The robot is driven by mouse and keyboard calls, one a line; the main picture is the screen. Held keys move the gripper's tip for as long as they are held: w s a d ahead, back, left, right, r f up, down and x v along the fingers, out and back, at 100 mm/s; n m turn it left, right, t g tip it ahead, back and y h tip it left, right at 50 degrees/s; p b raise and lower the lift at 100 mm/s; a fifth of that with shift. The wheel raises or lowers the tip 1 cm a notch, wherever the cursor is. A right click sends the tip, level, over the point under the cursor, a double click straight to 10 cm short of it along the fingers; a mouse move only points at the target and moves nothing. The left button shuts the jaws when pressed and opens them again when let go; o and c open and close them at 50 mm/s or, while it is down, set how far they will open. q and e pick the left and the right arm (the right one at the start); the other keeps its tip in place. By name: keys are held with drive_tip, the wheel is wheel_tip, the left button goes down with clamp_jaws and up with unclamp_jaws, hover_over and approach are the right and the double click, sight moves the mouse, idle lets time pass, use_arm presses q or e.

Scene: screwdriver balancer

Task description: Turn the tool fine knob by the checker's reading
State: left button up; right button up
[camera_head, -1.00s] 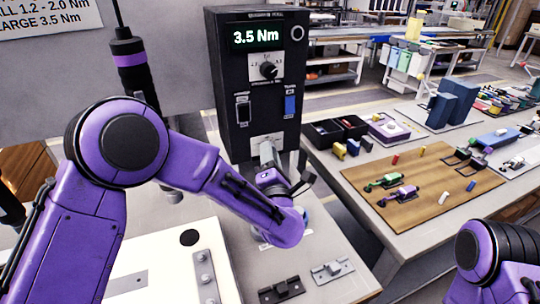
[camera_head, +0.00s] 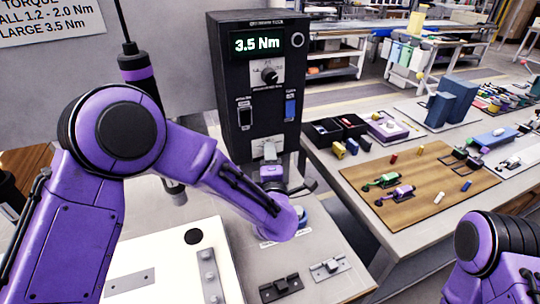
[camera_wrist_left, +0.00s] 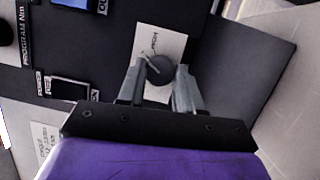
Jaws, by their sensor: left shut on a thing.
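The black checker (camera_head: 230,95) stands upright at the back, its green display (camera_head: 257,42) reading 3.5 Nm. Below it is a white dial plate with a black knob (camera_head: 269,76). My left gripper (camera_head: 268,152) is at a lower white plate on the checker's front. In the left wrist view, its two grey fingers (camera_wrist_left: 161,75) are shut on a dark round knob (camera_wrist_left: 158,68) on that plate, which has a printed scale partly hidden. The black screwdriver with a purple ring (camera_head: 138,74) hangs from a cable at left, partly behind my left arm. My right gripper is out of view.
A white panel (camera_head: 150,262) and small dark fixtures (camera_head: 281,288) lie on the bench below my left arm. A second table at right holds a brown board (camera_head: 425,195) with small tools, plus black bins (camera_head: 322,132). A gap separates the tables.

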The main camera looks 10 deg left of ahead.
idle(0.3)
use_arm(q)
drive_tip(key=o, duration=1)
drive_tip(key=shift+o, duration=0.2)
drive_tip(key=b+v, duration=0.2)
drive_tip(key=v, duration=0.8)
drive_tip(key=shift+s, duration=0.35)
